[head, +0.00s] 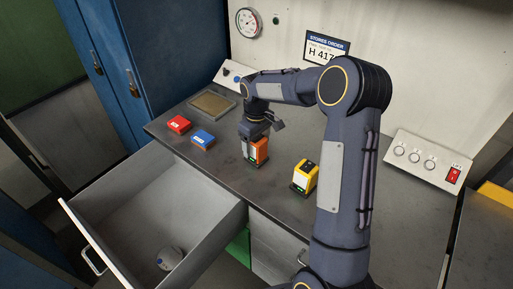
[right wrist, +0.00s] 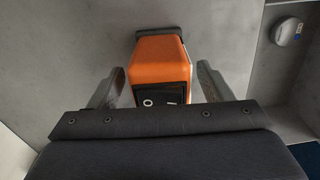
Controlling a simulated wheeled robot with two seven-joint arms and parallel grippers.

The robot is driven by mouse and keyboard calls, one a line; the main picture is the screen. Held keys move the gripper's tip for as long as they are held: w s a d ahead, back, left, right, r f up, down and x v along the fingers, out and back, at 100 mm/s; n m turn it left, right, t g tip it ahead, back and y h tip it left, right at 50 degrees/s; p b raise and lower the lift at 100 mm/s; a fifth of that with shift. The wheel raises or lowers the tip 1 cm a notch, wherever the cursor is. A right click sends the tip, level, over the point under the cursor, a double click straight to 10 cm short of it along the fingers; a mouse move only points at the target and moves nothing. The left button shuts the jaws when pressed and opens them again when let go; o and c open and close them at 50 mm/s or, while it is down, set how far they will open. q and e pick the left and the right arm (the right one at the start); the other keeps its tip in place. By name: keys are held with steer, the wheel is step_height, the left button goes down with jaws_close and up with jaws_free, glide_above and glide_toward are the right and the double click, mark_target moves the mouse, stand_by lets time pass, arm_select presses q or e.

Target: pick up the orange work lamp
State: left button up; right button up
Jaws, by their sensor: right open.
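The orange work lamp (head: 259,152) stands on the dark workbench (head: 225,181), near its front edge above the open drawer. My right gripper (head: 257,140) is over the lamp, pointing down, and hides part of it. In the right wrist view the lamp (right wrist: 161,62) has a black front panel and sits between the two fingers of the open gripper (right wrist: 158,88). A gap shows on each side, so the fingers look apart from it. My left gripper is not in view.
A red box (head: 179,124) and a blue box (head: 202,139) lie to the left on the bench. A yellow lamp-like item (head: 304,176) stands to the right. The open drawer (head: 150,205) holds a round whitish object (head: 170,258). A switch panel (head: 428,160) sits at the right.

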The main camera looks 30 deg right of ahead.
steer(key=shift+f, duration=0.3)
steer(key=shift+r, duration=0.1)
steer(key=c, duration=1.3)
